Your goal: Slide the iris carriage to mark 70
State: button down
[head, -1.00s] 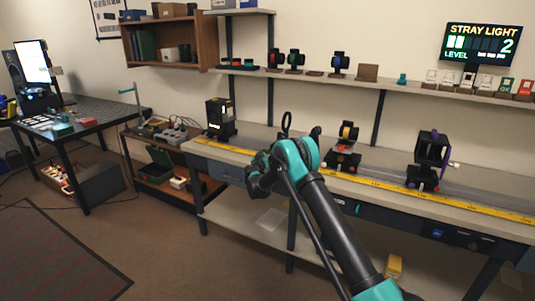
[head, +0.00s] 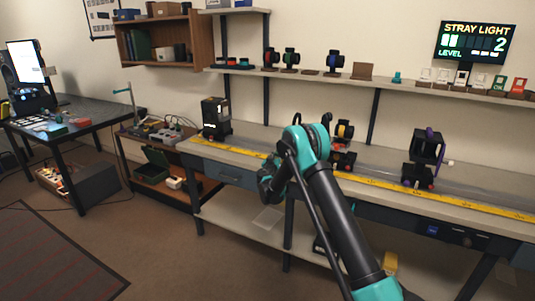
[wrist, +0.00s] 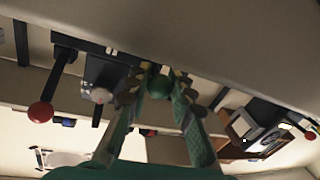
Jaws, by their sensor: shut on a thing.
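In the wrist view my gripper (wrist: 160,88) is shut on a green ball knob (wrist: 159,86), held between its two green fingers. In the head view my own arm hides the gripper and the knob. A dark upright ring (head: 326,121), which looks like the iris, shows just right of my arm's elbow; its carriage base is hidden. It stands close to the left of a carriage with a yellow-and-black ring (head: 344,130). A yellow scale (head: 385,184) runs along the bench front; its numbers are too small to read.
A black lamp-like unit (head: 215,118) stands at the bench's left. A carriage with a purple-black frame (head: 427,148) stands at the right. A screen (head: 474,43) reads "STRAY LIGHT LEVEL 2".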

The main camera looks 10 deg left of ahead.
jog(key=shift+s+d, duration=0.2)
jog(key=shift+d, duration=0.3)
jog(key=shift+s+d, duration=0.2)
jog(key=shift+d, duration=0.25)
jog(key=c, duration=1.3)
grip_release()
jog(key=s+a, duration=0.1)
jog(key=s, duration=1.1)
jog(key=shift+a, duration=0.4)
